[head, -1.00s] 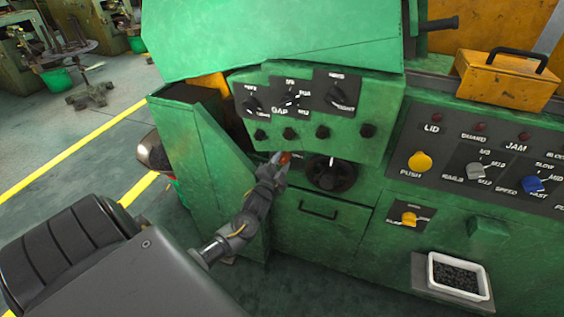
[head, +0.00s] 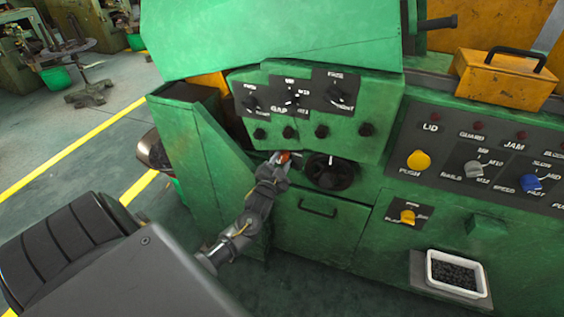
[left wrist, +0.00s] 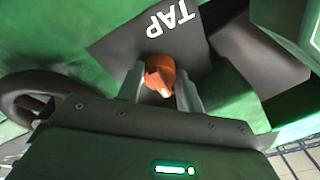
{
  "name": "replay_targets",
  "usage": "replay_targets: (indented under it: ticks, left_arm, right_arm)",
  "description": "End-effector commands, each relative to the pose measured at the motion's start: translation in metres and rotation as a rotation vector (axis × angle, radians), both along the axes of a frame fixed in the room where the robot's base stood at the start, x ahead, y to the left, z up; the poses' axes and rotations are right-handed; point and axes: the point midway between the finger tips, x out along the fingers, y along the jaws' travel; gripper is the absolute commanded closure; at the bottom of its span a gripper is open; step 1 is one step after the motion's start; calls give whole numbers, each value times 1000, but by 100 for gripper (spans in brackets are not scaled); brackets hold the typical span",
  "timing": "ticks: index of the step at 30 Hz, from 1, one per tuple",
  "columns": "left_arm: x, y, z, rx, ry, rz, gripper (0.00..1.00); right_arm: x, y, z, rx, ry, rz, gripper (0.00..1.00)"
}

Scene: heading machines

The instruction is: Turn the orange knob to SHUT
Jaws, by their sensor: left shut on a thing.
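The orange knob (left wrist: 160,77) sits on a dark plate (left wrist: 125,50) lettered TAP on the green machine front. In the head view the orange knob (head: 284,156) shows only as a small patch at the gripper's tip. My left gripper (left wrist: 160,88) has one finger on each side of the knob and is shut on it. In the head view my left gripper (head: 281,163) reaches up to the panel from below. A white mark shows on the knob's near end. The word SHUT cannot be read in any view. My right gripper is not in view.
A dark handwheel (head: 331,173) is close to the right of my left gripper. A drawer handle (head: 318,208) is below it. Black knobs (head: 321,131) line the panel above. A white tray of dark pieces (head: 457,272) stands at the lower right.

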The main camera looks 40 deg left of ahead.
Motion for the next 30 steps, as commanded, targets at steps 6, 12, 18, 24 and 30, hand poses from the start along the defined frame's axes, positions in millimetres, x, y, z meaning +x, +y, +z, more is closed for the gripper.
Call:
replay_targets:
  ticks: [6,12,18,24,30]
  left_arm:
    - [1,1,2,2,-2,0,55]
    - [0,1,1,2,-1,1,42]
    - [-2,0,0,2,0,1,42]
    - [-25,-8,-5,2,2,-1,42]
    - [-63,-22,-10,0,2,0,42]
  right_arm:
    - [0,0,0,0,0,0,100]
    - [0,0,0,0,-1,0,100]
    - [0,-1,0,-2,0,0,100]
    - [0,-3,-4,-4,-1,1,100]
    - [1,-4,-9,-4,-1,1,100]
